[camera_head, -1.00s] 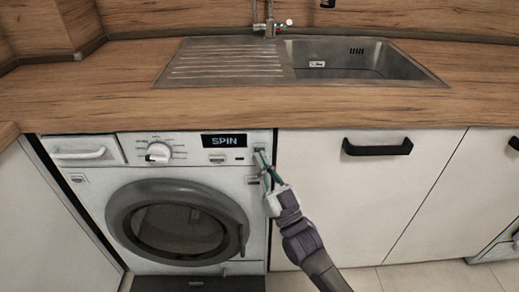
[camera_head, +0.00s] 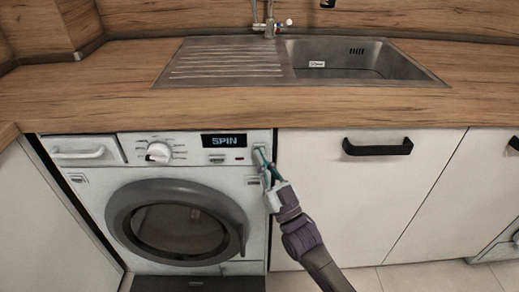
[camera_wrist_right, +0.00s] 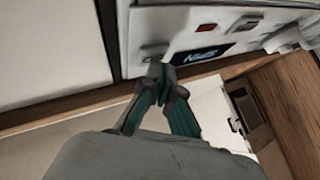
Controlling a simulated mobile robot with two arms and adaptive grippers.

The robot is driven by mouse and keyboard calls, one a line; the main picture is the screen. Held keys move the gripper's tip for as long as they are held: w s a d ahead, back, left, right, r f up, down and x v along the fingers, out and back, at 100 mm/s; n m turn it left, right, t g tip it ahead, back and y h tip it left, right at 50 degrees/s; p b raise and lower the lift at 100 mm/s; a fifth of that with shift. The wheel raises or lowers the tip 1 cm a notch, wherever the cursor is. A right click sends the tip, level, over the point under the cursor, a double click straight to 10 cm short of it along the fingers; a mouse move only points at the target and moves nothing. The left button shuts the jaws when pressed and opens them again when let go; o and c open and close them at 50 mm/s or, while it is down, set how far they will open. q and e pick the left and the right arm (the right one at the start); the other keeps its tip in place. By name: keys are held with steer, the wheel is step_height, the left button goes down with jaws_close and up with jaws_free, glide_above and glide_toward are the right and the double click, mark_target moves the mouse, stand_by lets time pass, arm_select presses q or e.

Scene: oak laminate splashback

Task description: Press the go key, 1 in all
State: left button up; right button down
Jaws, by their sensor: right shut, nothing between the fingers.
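The washing machine (camera_head: 92,169) stands under the worktop with its round door (camera_head: 180,222) closed. Its display (camera_head: 224,141) reads SPIN. The go key seems to be the small key at the right end of the control panel; the fingertips largely cover it in the head view. In the wrist view, this key (camera_wrist_right: 151,53) shows just beyond the fingertips. My right gripper (camera_head: 261,156) is shut and empty, with its tips at the key; I cannot tell if they touch it. It also shows in the wrist view (camera_wrist_right: 160,78). My left gripper is not in view.
A white dial (camera_head: 158,152) sits left of the display. A cupboard front (camera_head: 350,205) with a black handle (camera_head: 377,147) stands right of the machine. The wooden worktop (camera_head: 110,85) overhangs the panel, with a steel sink (camera_head: 340,60) set in it.

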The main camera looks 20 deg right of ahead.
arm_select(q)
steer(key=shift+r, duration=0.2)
arm_select(e)
steer(key=shift+w, duration=0.15)
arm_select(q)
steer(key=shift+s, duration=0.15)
arm_select(e)
steer(key=shift+w, duration=0.1)
steer(key=shift+s, duration=0.2)
arm_select(q)
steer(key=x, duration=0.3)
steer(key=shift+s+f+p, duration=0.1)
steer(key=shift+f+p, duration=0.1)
steer(key=shift+p, duration=0.2)
arm_select(e)
steer(key=shift+s+a, duration=0.15)
steer(key=shift+s, duration=0.4)
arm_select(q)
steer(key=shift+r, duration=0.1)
arm_select(e)
steer(key=shift+s, duration=0.1)
